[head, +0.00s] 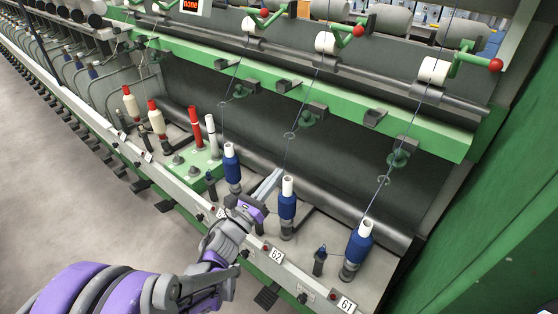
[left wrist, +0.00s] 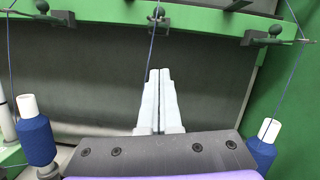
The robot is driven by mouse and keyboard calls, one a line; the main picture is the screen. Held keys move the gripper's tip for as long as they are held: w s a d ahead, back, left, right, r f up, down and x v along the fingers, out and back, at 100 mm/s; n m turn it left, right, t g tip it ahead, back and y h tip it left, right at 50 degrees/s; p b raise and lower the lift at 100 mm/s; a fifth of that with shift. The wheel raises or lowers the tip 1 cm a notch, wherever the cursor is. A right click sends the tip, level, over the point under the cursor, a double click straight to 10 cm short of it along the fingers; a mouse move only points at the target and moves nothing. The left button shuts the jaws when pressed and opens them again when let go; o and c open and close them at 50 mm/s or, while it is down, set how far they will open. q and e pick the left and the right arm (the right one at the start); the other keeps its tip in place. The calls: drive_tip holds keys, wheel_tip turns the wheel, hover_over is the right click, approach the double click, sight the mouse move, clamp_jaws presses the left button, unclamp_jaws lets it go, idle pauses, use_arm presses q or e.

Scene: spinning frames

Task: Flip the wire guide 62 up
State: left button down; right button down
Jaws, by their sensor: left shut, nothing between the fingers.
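Wire guide 62 (head: 308,117) is a small green bracket on the green rail. Its thin wire loop points down and out over the blue bobbin (head: 288,207) behind the 62 label, with the yarn running by it. It also seems to be the middle guide at the top of the left wrist view (left wrist: 158,15). My left gripper (head: 278,174) is shut and empty, its pale fingers just left of that bobbin and below the guide, apart from it. In the left wrist view the fingertips (left wrist: 159,72) point up towards the rail. My right gripper is out of view.
Blue bobbins stand on either side, one on the left (head: 231,165) and one at label 61 (head: 357,245). Taut yarns run up from the bobbins. A green end wall (head: 500,220) closes the right side. A dark roller (head: 330,200) lies behind the bobbins.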

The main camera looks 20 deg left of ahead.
use_arm(q)
drive_tip(key=p, duration=0.1)
approach(300, 122)
drive_tip(key=w+d+f, duration=0.3)
drive_tip(key=f, duration=0.1)
drive_tip(key=shift+w+f, duration=0.1)
drive_tip(key=shift+f, duration=0.05)
drive_tip(key=shift+a+r+p, duration=0.2)
drive_tip(key=shift+r+p, duration=0.15)
drive_tip(key=shift+r, duration=0.6)
drive_tip(key=shift+a+r+p, duration=0.25)
drive_tip(key=shift+r+p, duration=0.05)
drive_tip(key=shift+r, duration=0.6)
drive_tip(key=shift+r, duration=0.1)
drive_tip(key=shift+r+g+p, duration=0.3)
drive_tip(key=shift+r+p, duration=0.05)
drive_tip(key=shift+p, duration=0.05)
